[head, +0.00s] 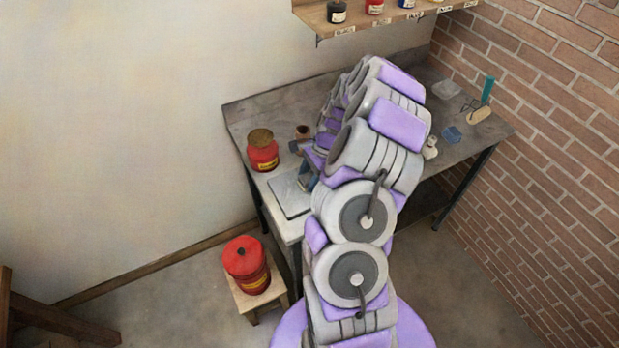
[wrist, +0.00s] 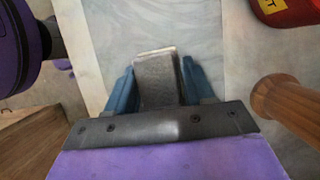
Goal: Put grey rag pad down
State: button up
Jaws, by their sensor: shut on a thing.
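In the wrist view the grey rag pad (wrist: 158,78) is a grey block with a pale far edge, between the two blue fingers of my gripper (wrist: 160,88). The gripper is shut on it. Beyond the pad lies a smooth pale grey slab (wrist: 115,35). In the head view the slab (head: 287,198) lies at the table's near left corner, and my blue fingers (head: 307,181) show at its right edge. The pad is hidden by my arm there. I cannot tell whether the pad touches the slab.
A red can (head: 262,155) with a brown lid stands behind the slab. A wooden handle (wrist: 285,102) is right of my gripper in the wrist view. Another red can (head: 247,268) stands on a low stool (head: 262,302). A shelf (head: 350,25) with jars hangs above the table (head: 260,107).

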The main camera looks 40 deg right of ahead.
jog(key=shift+a, duration=0.3)
jog(key=shift+f, duration=0.15)
